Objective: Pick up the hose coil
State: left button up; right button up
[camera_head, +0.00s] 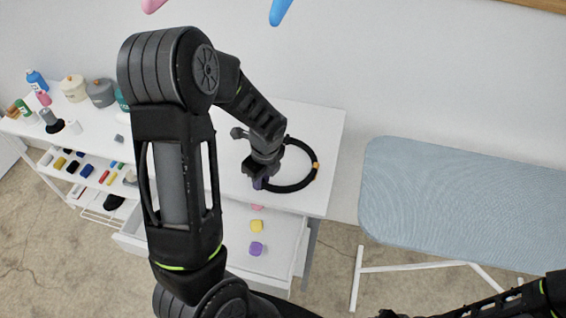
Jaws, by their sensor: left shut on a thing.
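The hose coil (305,180) is a black ring with an orange band on its right side. It lies on or just above the right part of the white table; the exact height cannot be told. My left gripper (259,182) reaches down from above and is shut on the coil's left side. The gripper and wrist hide that part of the ring. Part of my right arm shows at the bottom right, but its gripper is not in view.
The white table (325,130) has an open drawer (285,240) below with small coloured pieces. A blue ironing board (460,200) stands to the right, with a gap of bare floor between.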

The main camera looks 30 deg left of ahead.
pick_arm(q)
grip_shut()
jog(key=shift+w+r, duration=0.1)
jog(key=shift+r, duration=0.1)
dwell(0.8)
notch_tip(320, 180, up, 10)
jog(key=shift+f+b, duration=0.1)
jog(key=shift+b, duration=0.25)
pick_arm(e)
jog(key=shift+f, duration=0.35)
pick_arm(q)
jog(key=shift+f, duration=0.15)
pick_arm(e)
jog(key=shift+f, duration=0.1)
